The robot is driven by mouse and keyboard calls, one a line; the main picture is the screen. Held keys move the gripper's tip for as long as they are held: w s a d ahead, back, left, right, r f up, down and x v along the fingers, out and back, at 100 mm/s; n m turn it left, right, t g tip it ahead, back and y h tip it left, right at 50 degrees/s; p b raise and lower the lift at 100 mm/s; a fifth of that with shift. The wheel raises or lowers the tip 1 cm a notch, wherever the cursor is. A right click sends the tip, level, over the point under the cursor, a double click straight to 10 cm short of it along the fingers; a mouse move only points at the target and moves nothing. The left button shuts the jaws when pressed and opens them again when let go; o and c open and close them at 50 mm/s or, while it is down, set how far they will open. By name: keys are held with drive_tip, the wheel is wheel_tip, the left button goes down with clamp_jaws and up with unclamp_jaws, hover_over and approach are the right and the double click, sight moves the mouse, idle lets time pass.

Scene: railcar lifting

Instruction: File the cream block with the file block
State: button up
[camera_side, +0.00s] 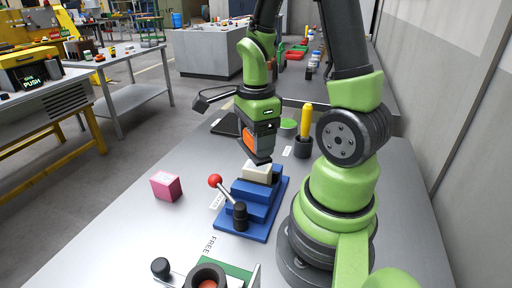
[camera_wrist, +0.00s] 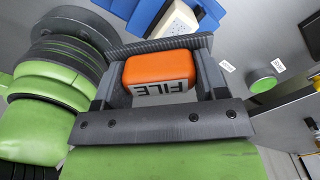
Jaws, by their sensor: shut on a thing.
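My gripper (camera_side: 258,152) points down and is shut on the orange file block (camera_side: 249,138). In the wrist view the file block (camera_wrist: 158,66), marked FILE, sits between both fingers. The cream block (camera_side: 258,173) is seated on top of the blue vise (camera_side: 257,206), right below my gripper. It also shows in the wrist view (camera_wrist: 181,22), beyond the gripper's dark textured edge. In the side view the gripper end is very close above the cream block; I cannot tell whether they touch. The underside of the file block is hidden.
The vise's lever has a red ball (camera_side: 215,181) leaning left. A pink cube (camera_side: 166,186) lies to the left. A black-knobbed fixture (camera_side: 205,274) is in front. Free table surrounds the cube.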

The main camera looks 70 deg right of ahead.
drive_tip(key=shift+r, duration=1.35)
